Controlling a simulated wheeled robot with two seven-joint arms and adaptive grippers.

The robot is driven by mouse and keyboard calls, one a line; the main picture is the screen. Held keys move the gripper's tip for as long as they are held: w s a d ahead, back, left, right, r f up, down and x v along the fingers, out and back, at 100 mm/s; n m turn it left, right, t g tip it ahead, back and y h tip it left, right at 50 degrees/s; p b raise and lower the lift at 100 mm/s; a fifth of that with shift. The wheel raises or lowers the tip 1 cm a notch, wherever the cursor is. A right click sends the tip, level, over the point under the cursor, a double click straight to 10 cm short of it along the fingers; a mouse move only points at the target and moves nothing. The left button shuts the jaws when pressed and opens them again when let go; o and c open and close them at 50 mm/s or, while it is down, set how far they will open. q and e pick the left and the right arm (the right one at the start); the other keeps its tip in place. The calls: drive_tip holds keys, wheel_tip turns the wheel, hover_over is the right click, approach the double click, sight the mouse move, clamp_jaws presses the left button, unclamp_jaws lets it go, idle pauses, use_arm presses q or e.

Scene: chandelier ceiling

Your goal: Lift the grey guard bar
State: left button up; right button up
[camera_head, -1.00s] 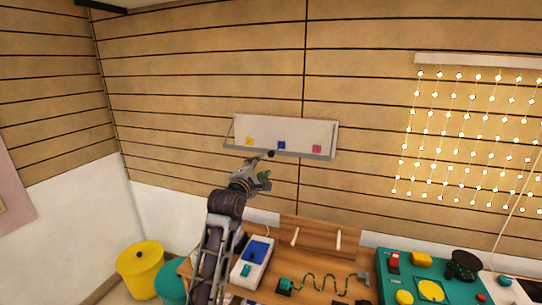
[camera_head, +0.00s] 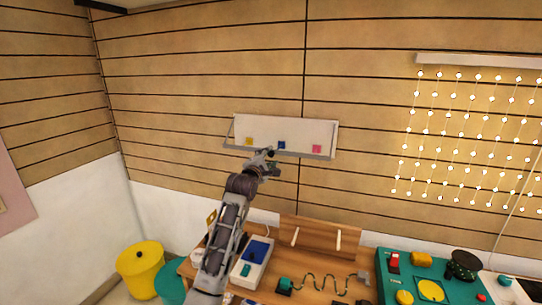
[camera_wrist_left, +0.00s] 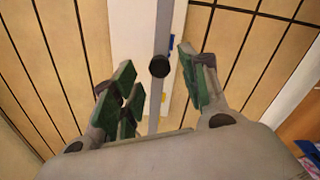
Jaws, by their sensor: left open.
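The grey guard bar (camera_head: 312,156) runs along the lower front edge of a white wall panel (camera_head: 300,130). In the left wrist view the grey bar (camera_wrist_left: 154,110) runs up the picture, with a round black knob (camera_wrist_left: 159,66) on it. My left gripper (camera_head: 272,162) is at the bar's middle in the head view, overlapping it there. In the left wrist view my left gripper (camera_wrist_left: 160,88) is open, its green-padded fingers on either side of the knob and bar. I see no finger contact with the knob. My right gripper is not in view.
Yellow (camera_head: 249,141), blue (camera_head: 282,146) and pink (camera_head: 317,149) blocks sit behind the bar. Below is a wooden bench (camera_head: 271,287) with a blue-topped device (camera_head: 257,252) and a green console (camera_head: 385,290). A string-light curtain (camera_head: 470,130) hangs right.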

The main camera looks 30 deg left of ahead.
sight(271, 154)
use_arm(q)
drive_tip(key=shift+x, duration=2)
clamp_jaws()
